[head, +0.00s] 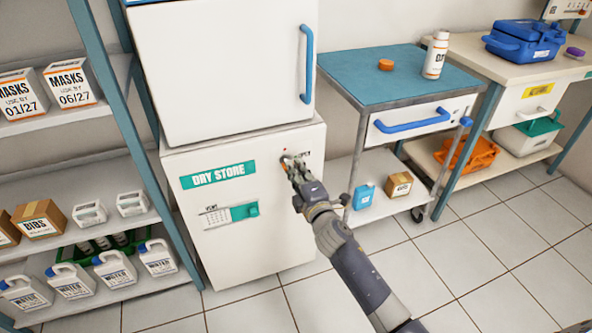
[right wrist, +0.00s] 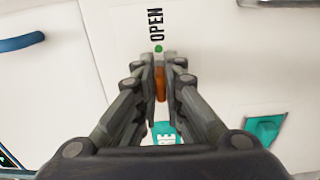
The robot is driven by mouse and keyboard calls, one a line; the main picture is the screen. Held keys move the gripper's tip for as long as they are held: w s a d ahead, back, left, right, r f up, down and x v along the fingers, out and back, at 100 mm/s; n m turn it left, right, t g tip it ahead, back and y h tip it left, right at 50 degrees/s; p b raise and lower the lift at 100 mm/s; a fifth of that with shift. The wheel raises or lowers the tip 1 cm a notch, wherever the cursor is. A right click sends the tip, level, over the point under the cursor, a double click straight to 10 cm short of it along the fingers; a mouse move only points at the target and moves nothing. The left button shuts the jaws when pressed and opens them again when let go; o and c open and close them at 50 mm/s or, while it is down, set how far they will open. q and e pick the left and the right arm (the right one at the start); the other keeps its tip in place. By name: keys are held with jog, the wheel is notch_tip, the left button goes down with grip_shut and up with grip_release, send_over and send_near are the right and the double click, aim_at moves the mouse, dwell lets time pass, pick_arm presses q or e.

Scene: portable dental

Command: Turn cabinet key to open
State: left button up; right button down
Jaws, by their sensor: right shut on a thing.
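The white lower cabinet (head: 262,258) carries a teal DRY STORE label (head: 218,175). My right gripper (head: 291,166) reaches its upper right front, at the lock, and covers most of it. In the right wrist view the fingers of my right gripper (right wrist: 160,88) are shut on an orange key (right wrist: 160,82). The key's visible strip lines up with a green dot (right wrist: 158,48) and the word OPEN (right wrist: 156,24). The lock behind the fingers is hidden. The cabinet front looks closed. My left gripper is not in view.
A white upper cabinet (head: 220,70) with a blue handle (head: 307,64) stands above. A teal vent slider (head: 244,211) sits on the lower front. Shelves (head: 70,125) stand left, a blue-topped cart (head: 360,75) right. The tiled floor in front is clear.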

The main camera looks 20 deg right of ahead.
jog(key=c, duration=1.7)
grip_release()
jog(key=s, duration=1.2)
jog(key=shift+d, duration=0.25)
